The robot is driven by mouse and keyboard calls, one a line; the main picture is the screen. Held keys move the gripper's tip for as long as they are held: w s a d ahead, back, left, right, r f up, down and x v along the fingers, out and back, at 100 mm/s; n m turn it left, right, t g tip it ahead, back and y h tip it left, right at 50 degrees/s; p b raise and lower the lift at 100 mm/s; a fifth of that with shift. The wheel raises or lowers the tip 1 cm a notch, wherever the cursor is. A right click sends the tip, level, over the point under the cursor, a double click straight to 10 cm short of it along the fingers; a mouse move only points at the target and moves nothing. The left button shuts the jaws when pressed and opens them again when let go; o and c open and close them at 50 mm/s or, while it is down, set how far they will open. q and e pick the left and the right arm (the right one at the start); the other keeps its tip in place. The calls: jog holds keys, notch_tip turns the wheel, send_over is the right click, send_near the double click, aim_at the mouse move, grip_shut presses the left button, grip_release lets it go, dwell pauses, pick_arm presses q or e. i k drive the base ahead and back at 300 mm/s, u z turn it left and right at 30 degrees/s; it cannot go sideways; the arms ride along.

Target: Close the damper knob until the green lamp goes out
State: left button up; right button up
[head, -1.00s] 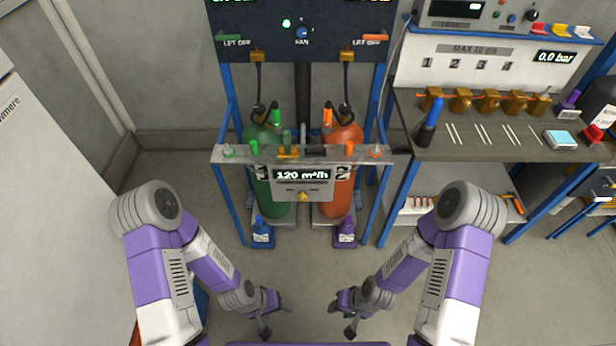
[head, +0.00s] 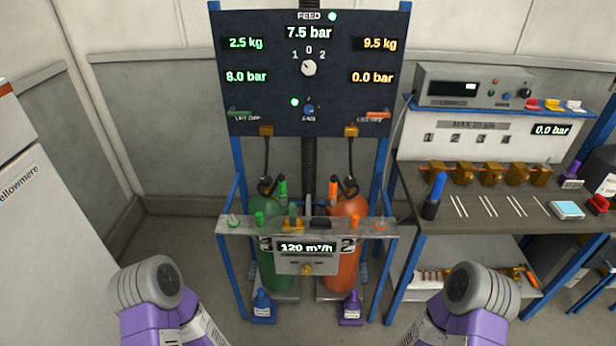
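No label that I can read says damper. A yellow knob (head: 306,269) sits on the grey box under the lit "120 m³/h" display (head: 306,247), and it may be the damper knob. On the dark panel (head: 250,60), a blue knob (head: 308,109) is marked FAN. A lit green lamp (head: 295,101) is just up and left of it. A second lit green lamp (head: 332,16) is beside FEED at the top. A white selector knob (head: 309,67) is below the numbers 1, 0, 2. Only upper parts of my arms show at the bottom; both grippers are out of view.
A green cylinder (head: 267,275) and an orange cylinder (head: 343,262) stand behind the blue-framed rail (head: 250,228). A workbench (head: 465,216) with several small items is on the right. A white cabinet (head: 40,230) is on the left. Floor is open in front of the stand.

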aim_at(306, 271)
jog(key=k, duration=0.65)
jog(key=z, duration=0.65)
jog(key=i, duration=1.5)
jog(key=u, duration=0.2)
